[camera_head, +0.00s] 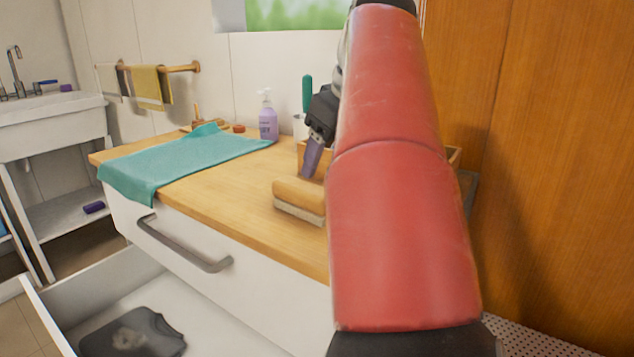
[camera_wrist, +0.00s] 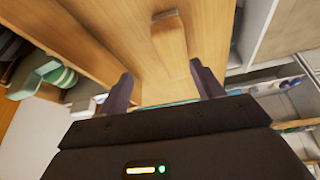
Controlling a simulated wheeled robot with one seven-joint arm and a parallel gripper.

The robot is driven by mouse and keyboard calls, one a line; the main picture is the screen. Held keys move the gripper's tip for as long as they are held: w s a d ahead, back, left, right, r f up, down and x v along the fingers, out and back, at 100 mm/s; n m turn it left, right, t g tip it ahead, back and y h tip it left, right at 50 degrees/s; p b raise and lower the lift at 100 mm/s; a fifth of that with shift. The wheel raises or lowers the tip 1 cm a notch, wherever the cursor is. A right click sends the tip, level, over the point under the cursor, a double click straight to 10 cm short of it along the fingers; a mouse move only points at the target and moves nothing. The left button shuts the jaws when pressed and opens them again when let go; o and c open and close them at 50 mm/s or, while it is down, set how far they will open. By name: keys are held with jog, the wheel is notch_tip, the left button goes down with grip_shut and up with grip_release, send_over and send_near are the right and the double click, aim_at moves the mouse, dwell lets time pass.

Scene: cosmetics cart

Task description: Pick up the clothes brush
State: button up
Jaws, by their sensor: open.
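The clothes brush (camera_head: 298,192) has a light wooden body and pale bristles. It lies bristles down on the wooden countertop, partly hidden at its right end by my red arm. In the wrist view a wooden handle-like piece, likely the brush (camera_wrist: 170,44), shows beyond my fingertips, roughly between their lines. My gripper (camera_head: 312,160) points down just above and behind the brush in the head view. In the wrist view my gripper (camera_wrist: 160,78) has its two purple-grey fingers spread apart with nothing held between them.
A teal cloth (camera_head: 185,158) covers the counter's left part. A lilac pump bottle (camera_head: 268,122) stands at the back. A wooden box (camera_head: 453,157) is partly hidden behind my arm. An open drawer (camera_head: 200,325) below holds a dark garment (camera_head: 132,335). A wooden panel (camera_head: 560,150) rises on the right.

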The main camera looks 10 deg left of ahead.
aim_at(305, 185)
jog(key=shift+s+a+n+g, duration=0.2)
jog(key=shift+a+n+g, duration=0.3)
jog(key=shift+a, duration=0.3)
jog(key=x, duration=0.7)
jog(key=shift+a, duration=0.35)
jog(key=shift+f, duration=0.25)
jog(key=shift+f, duration=0.2)
jog(key=shift+c, duration=0.3)
jog(key=c, duration=1.1)
jog(key=shift+r, duration=0.1)
